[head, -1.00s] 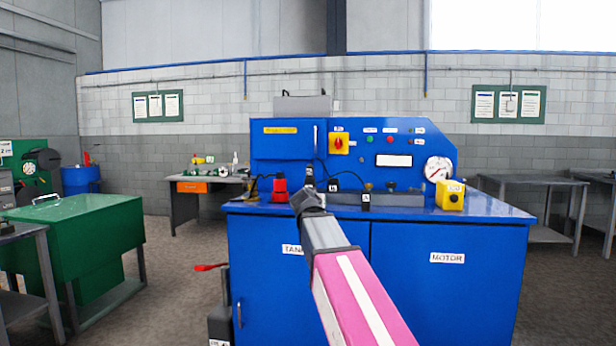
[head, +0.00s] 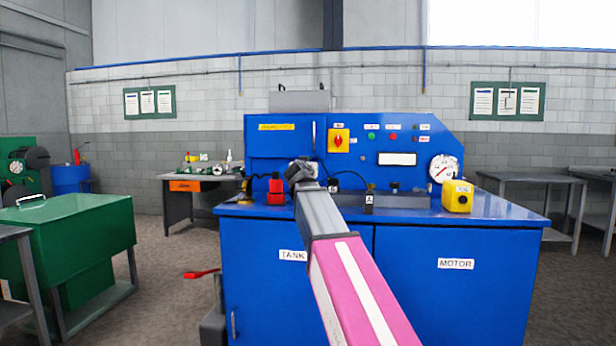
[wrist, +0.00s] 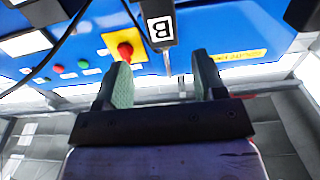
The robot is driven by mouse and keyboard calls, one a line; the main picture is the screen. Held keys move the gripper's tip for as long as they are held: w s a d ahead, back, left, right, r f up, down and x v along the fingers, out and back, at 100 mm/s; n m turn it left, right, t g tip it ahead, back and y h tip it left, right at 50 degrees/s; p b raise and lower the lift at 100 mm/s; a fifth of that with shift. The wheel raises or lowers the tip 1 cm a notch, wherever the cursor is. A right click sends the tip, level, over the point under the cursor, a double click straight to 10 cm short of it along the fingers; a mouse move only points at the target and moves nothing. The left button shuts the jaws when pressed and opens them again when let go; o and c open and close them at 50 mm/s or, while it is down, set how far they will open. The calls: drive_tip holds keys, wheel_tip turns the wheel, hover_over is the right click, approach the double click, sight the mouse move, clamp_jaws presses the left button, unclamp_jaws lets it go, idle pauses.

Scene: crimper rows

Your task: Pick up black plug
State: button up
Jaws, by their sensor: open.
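A black plug labelled B (wrist: 159,24) hangs at the top centre of the wrist view, with a thin metal pin pointing toward the gap between my fingers. A black cable runs up beside it. In the head view, a black block labelled A (head: 368,204) stands on the blue bench top, and a small black block with a white label (head: 333,186) is just right of my gripper. My gripper (wrist: 163,78) is open, with pale green finger pads and nothing between them. In the head view my gripper (head: 300,172) hides what is behind it.
The blue bench (head: 290,222) has a panel with a red knob on yellow (head: 339,141). A red device (head: 276,192) stands left of my gripper, a yellow box (head: 458,196) and gauge (head: 444,168) to the right. A green cabinet (head: 75,225) is at left.

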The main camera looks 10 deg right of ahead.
drive_tip(key=x, duration=0.6)
drive_tip(key=shift+w+a, duration=0.2)
drive_tip(key=shift+w, duration=0.2)
drive_tip(key=shift+s, duration=0.1)
drive_tip(key=c, duration=1)
